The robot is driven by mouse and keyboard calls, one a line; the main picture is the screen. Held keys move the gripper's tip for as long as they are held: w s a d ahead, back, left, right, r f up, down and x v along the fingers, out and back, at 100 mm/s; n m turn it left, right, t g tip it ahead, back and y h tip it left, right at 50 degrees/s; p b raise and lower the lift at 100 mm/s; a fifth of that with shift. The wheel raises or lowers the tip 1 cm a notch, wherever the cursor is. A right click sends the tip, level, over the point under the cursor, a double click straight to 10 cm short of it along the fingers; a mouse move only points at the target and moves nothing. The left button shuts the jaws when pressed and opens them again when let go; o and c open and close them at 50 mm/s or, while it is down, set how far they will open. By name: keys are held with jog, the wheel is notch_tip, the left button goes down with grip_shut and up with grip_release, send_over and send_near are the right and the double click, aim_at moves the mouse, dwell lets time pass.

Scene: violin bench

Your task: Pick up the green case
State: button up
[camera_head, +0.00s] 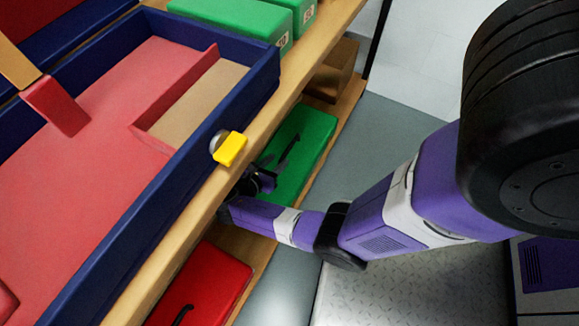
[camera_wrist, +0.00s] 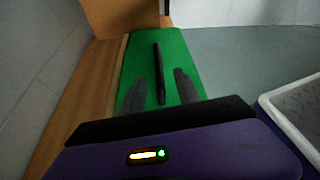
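The green case (camera_head: 302,150) lies on the lower wooden shelf, partly hidden under the bench edge in the head view. A black handle runs along its top. In the wrist view the green case (camera_wrist: 178,48) lies ahead of my gripper, with the black handle (camera_wrist: 159,72) between the two fingers. My gripper (camera_wrist: 160,85) is open, its dark fingers apart on either side of the handle. How far the fingertips are above the case is hard to tell. In the head view my gripper (camera_head: 262,180) is at the near end of the case, partly hidden by the bench edge.
A red case (camera_head: 205,287) lies on the same shelf nearer me. A brown box (camera_head: 335,70) stands beyond the green case. Above is the bench top with a blue open case (camera_head: 265,85) and green boxes (camera_head: 235,18). Grey floor is clear at right.

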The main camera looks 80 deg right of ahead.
aim_at(287, 150)
jog(key=shift+w+d, duration=0.15)
jog(key=shift+d, duration=0.05)
jog(key=shift+d+f+b, duration=0.1)
jog(key=shift+d+b, duration=0.2)
jog(key=b+x, duration=0.3)
jog(key=x, duration=0.3)
jog(key=shift+s+d+b, duration=0.25)
jog(key=shift+d+b, duration=0.05)
jog(key=shift+d, duration=0.15)
grip_shut()
dwell(0.6)
